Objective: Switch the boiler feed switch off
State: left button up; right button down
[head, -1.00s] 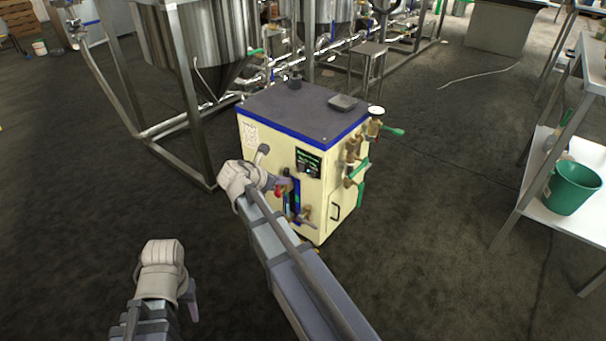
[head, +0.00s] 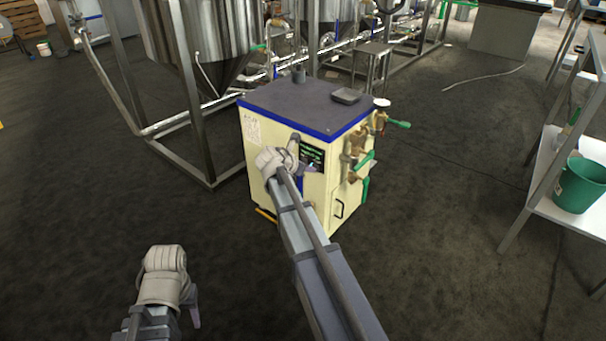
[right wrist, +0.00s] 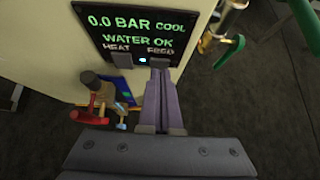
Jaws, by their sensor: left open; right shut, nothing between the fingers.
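The boiler is a cream cabinet (head: 255,165) with a dark top and blue trim, in the middle of the head view. Its black panel (right wrist: 130,28) reads 0.0 BAR, COOL, WATER OK, with HEAT and FEED labels below; it also shows in the head view (head: 312,153). A grey switch (right wrist: 122,61) sits under HEAT. The feed switch (right wrist: 158,61) sits under FEED, partly hidden by my fingertips. My right gripper (right wrist: 160,72) is shut and empty, its tips at the feed switch; I cannot tell if they touch. My left gripper (head: 193,312) is open, low and away from the boiler.
Brass valves with green handles (head: 365,165) stick out on the boiler's right side. A red-handled valve (right wrist: 88,115) sits below the panel. Steel tanks (head: 215,40) stand behind. A table with a green bucket (head: 580,186) is at right. The floor at left is clear.

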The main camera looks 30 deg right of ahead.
jog(key=shift+d, duration=0.2)
jog(key=shift+w+d+r+p, duration=0.3)
jog(key=shift+d+r+p, duration=0.05)
jog(key=shift+d, duration=0.1)
jog(key=shift+s+a+f, duration=0.1)
jog(key=shift+a+f, duration=0.05)
jog(key=shift+f, duration=0.05)
jog(key=shift+r, duration=0.1)
jog(key=shift+r+p, duration=0.65)
jog(key=shift+r, duration=0.1)
jog(key=shift+a, duration=0.1)
